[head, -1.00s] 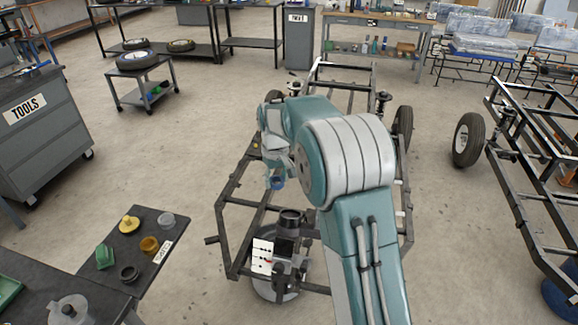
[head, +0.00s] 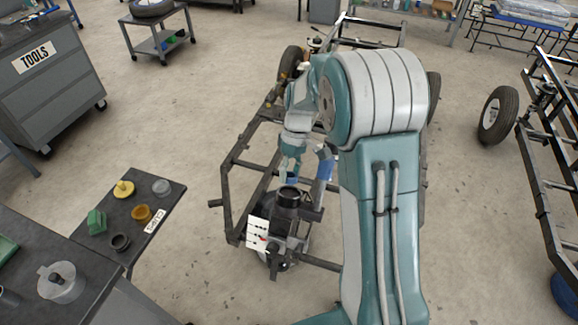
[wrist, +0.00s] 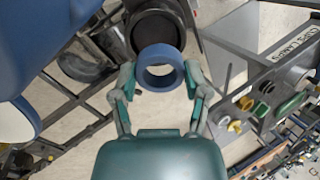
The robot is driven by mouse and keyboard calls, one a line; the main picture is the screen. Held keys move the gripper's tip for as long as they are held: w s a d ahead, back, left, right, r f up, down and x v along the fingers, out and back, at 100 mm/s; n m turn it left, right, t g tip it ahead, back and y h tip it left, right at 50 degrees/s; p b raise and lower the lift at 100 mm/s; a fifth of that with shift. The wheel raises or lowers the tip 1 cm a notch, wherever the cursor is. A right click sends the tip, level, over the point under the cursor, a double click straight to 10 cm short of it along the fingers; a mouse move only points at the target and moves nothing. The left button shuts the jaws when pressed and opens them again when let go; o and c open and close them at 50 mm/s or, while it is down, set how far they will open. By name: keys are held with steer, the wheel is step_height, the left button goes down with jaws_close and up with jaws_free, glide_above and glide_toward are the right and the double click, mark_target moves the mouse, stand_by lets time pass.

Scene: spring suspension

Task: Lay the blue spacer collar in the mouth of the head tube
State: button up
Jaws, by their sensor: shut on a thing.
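The blue spacer collar (wrist: 161,68) is a ring held between the two fingertips of my gripper (wrist: 160,76) in the wrist view. In the head view, my gripper (head: 291,163) points down and the blue collar (head: 291,180) shows small below it. The head tube (head: 289,197) is a short dark cylinder standing at the near end of the black frame. In the wrist view its round dark mouth (wrist: 153,32) lies behind the collar, which overlaps its lower edge. The collar appears above the tube; the exact gap cannot be told.
A low dark table (head: 152,191) at left carries a yellow part (head: 123,188), an amber cup (head: 141,213), a green piece (head: 96,221) and other small parts. The frame's rails (head: 232,160) surround the tube. A white card (head: 257,234) hangs beside it.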

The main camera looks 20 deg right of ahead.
mark_target(289, 192)
steer(key=shift+s+d+f, duration=0.2)
steer(key=shift+d+f, duration=0.25)
steer(key=shift+f, duration=0.1)
steer(key=shift+s+f, duration=0.1)
steer(key=shift+f, duration=0.4)
steer(key=shift+s+a+f, duration=0.25)
steer(key=shift+a+f, duration=0.35)
steer(key=shift+a, duration=0.15)
steer(key=shift+d, duration=0.2)
steer(key=o, duration=1.2)
steer(key=shift+d, duration=0.15)
steer(key=v, duration=1.2)
